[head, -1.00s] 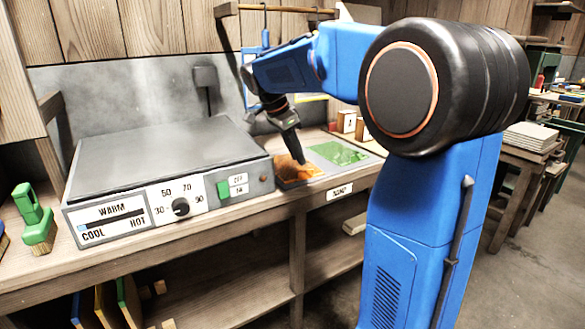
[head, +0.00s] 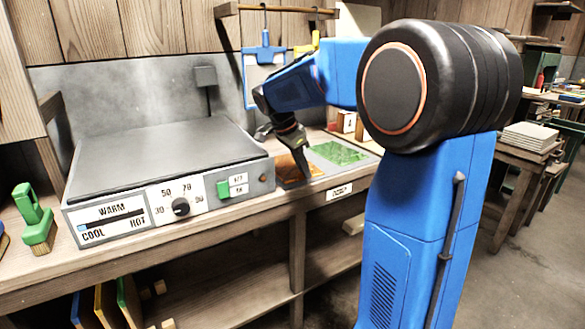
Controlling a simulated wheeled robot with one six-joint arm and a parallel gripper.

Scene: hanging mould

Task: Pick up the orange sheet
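The orange sheet (head: 287,173) lies on the bench to the right of the grey heater box, partly hidden behind my gripper. My gripper (head: 304,172) points down with its tips at or just above the sheet. From this angle I cannot tell whether the fingers are open or shut, or whether they touch the sheet. A green sheet (head: 340,152) lies just to the right of the orange one.
The heater box (head: 155,160), with its dial and green switch, stands close on the left. A blue-framed mould (head: 263,58) hangs from a wooden rail (head: 285,11) behind the arm. A green-handled brush (head: 36,218) stands at the far left.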

